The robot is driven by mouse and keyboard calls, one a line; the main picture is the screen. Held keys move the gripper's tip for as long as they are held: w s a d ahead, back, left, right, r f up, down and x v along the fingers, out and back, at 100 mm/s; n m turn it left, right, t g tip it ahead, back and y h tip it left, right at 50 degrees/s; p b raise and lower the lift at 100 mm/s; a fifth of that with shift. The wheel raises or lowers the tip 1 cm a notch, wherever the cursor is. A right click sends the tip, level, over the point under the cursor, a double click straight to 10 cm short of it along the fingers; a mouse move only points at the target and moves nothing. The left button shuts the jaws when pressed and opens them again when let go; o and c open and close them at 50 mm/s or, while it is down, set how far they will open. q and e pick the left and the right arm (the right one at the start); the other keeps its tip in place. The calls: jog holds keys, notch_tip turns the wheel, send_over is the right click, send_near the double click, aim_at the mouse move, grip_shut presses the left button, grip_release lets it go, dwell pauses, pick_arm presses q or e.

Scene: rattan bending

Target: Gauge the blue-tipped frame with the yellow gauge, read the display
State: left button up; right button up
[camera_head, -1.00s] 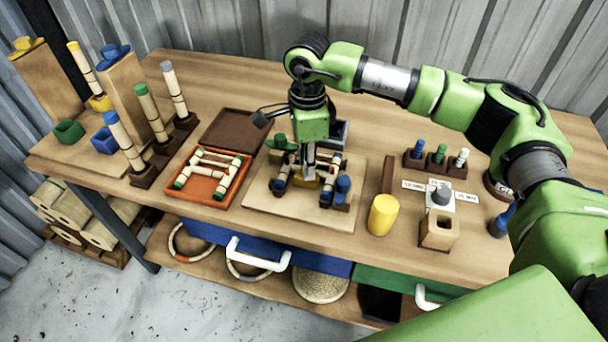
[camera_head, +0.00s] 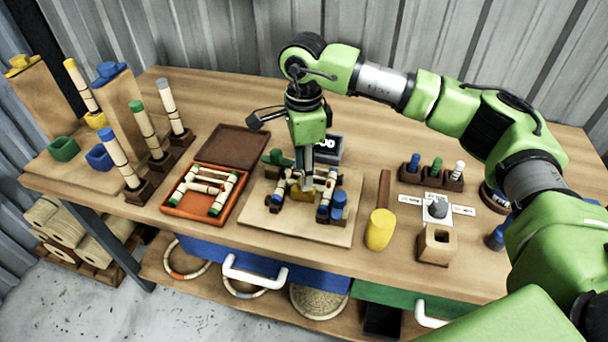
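The blue-tipped frame (camera_head: 324,204) lies on the pale board (camera_head: 262,229) at the table's middle, its bars partly hidden. The yellow gauge (camera_head: 303,194) sits low between the frame's sides. My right gripper (camera_head: 305,183) points straight down at the gauge, its fingertips at or just above it. The fingers are too small and overlapped to show whether they are closed on it. The dark display (camera_head: 328,147) stands behind the board, with pale digits partly hidden by my gripper; I cannot read them surely. My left gripper is not in view.
An orange tray (camera_head: 203,222) with a green-tipped frame is left of the board. A yellow cylinder (camera_head: 380,230) and a wooden block with a hole (camera_head: 437,243) stand at right. Tipped posts (camera_head: 144,118) crowd the left. The table behind is mostly clear.

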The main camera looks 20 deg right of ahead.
notch_tip(320, 180, up, 10)
jog(key=shift+f, duration=0.2)
dwell(0.4)
